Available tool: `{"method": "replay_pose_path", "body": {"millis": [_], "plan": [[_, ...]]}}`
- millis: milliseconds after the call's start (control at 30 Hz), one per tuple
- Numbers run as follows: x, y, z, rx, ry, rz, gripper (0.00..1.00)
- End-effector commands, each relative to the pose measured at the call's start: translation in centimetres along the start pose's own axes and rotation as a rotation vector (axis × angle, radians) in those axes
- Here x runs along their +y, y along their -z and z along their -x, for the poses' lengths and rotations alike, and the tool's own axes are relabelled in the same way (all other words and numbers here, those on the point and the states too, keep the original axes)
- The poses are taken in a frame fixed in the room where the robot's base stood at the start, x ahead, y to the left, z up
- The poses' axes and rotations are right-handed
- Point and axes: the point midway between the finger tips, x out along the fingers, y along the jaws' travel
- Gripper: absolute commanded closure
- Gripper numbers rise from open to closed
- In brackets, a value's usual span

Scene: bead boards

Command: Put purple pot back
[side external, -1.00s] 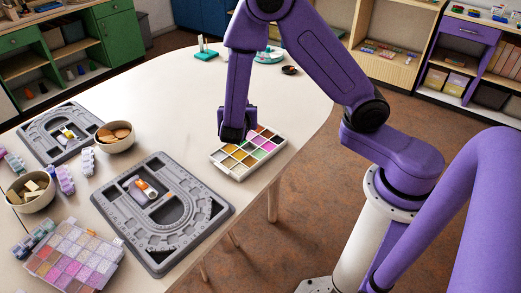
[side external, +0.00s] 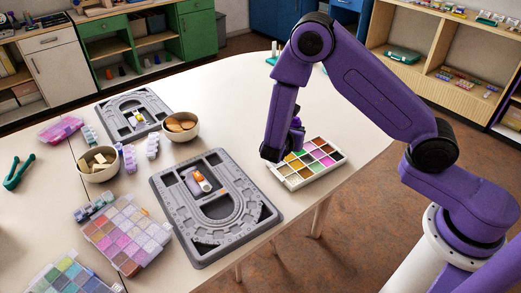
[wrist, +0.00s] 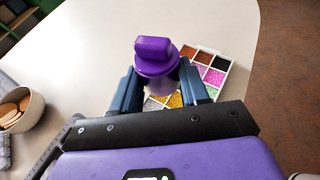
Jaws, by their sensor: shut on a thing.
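The purple pot (wrist: 156,58) shows in the wrist view as a purple body with a wide rim and a blocky top. My gripper (wrist: 156,85) is shut on it, with a dark blue finger on either side. In the side view my gripper (side external: 283,150) is at the left back edge of a white compartment tray (side external: 291,186), and the pot cannot be told apart from my purple gripper there. I cannot tell whether the pot touches anything below.
The tray holds several colours of beads. A grey bead board (side external: 166,205) lies to its left, with a second grey board (side external: 106,117) farther back. Bowls (side external: 99,175) (side external: 181,138) and bead boxes (side external: 115,258) stand at the left.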

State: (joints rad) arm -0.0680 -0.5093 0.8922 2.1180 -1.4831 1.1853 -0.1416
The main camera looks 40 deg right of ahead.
Motion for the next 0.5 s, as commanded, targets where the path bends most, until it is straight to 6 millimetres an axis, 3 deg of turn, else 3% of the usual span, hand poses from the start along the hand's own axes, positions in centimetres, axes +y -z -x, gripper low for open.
{"method": "replay_pose_path", "body": {"millis": [233, 500], "plan": [[1.6, 2.3, -2.1, -0.001, 0.052, -0.02, 0.85], [2.0, 3.4, -3.3, -0.001, 0.08, -0.032, 0.85]]}}
